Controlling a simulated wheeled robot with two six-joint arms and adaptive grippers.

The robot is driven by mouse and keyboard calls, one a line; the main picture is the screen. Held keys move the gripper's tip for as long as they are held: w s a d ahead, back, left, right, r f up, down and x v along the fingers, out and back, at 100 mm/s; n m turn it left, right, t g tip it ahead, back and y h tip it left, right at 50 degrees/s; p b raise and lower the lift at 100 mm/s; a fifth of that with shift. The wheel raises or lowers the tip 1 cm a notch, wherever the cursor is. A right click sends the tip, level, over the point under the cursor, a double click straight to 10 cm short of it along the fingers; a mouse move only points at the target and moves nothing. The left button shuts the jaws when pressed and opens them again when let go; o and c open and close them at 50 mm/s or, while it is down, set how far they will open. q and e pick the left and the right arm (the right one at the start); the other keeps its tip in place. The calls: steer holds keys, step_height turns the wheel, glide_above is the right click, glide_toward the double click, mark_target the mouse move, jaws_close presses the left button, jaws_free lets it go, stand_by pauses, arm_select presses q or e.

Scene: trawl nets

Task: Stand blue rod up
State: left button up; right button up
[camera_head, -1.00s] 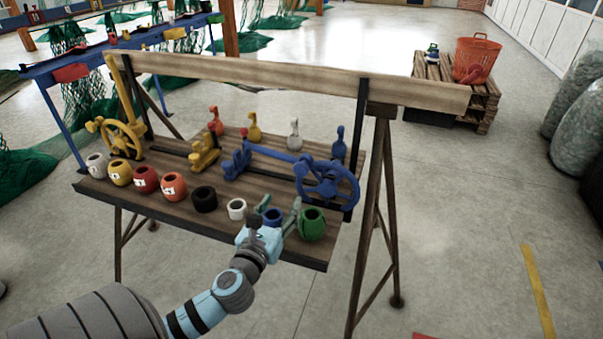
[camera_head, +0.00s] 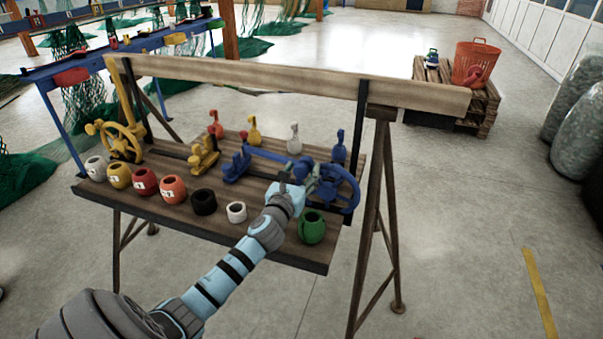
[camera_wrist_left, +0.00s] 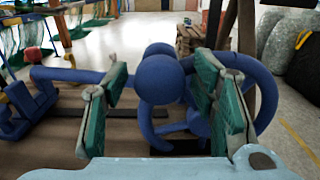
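The blue rod (camera_head: 265,154) lies nearly level on the wooden bench, running right from its blue base (camera_head: 236,167) toward the blue handwheel (camera_head: 338,188). In the left wrist view the rod (camera_wrist_left: 68,76) passes behind the left finger. A blue ball (camera_wrist_left: 160,79) sits between the green finger pads; I cannot tell whether it ends the rod or belongs to the handwheel. My left gripper (camera_head: 301,173) is open around the ball, and it also shows in the left wrist view (camera_wrist_left: 160,100), with small gaps beside the ball. My right gripper is out of view.
A row of jars lines the bench front, with a white jar (camera_head: 236,212) and green jar (camera_head: 312,227) nearest my arm. A wooden beam (camera_head: 290,82) crosses above the bench.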

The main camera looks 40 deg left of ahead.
arm_select(q)
jaws_close()
